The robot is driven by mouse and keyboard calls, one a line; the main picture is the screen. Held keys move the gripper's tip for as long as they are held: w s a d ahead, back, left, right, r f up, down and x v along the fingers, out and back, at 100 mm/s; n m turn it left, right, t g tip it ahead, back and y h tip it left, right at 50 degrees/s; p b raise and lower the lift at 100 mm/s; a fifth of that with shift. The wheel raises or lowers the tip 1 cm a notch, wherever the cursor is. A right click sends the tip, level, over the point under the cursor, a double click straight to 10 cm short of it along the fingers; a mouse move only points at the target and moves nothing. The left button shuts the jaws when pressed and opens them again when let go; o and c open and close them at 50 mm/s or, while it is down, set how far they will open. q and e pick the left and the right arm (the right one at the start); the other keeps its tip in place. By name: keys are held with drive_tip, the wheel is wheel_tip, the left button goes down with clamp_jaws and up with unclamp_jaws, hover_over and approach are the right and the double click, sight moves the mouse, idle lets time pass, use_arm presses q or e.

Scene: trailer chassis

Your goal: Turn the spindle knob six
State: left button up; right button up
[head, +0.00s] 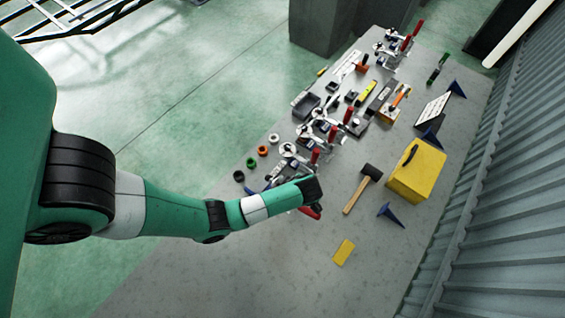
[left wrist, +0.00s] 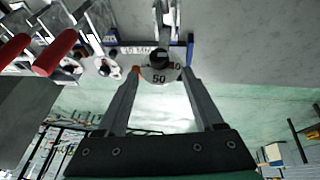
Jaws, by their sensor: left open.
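In the left wrist view a round pale knob (left wrist: 160,75) with a dark centre and the marking "50" sits between the fingers of my left gripper (left wrist: 161,71). The jaws are open, with one finger on each side of the knob; I cannot tell whether they touch it. Behind the knob is a blue-edged bracket (left wrist: 126,50) with a printed label. In the head view my left arm reaches to the near end of the row of clamps, and its wrist hides the fingers and this knob. My right gripper is in neither view.
Red clamp handles (left wrist: 53,52) stand close at left in the left wrist view. The grey table (head: 300,270) also holds a mallet (head: 362,188), a yellow case (head: 417,172), a yellow block (head: 344,252) and several clamps. Its near part is mostly clear.

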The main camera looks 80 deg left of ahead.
use_arm(q)
drive_tip(key=b+x, duration=0.1)
drive_tip(key=x, duration=0.5)
drive_tip(key=shift+a+f, duration=0.1)
drive_tip(key=shift+f, duration=0.1)
drive_tip(key=shift+c, duration=0.3)
clamp_jaws()
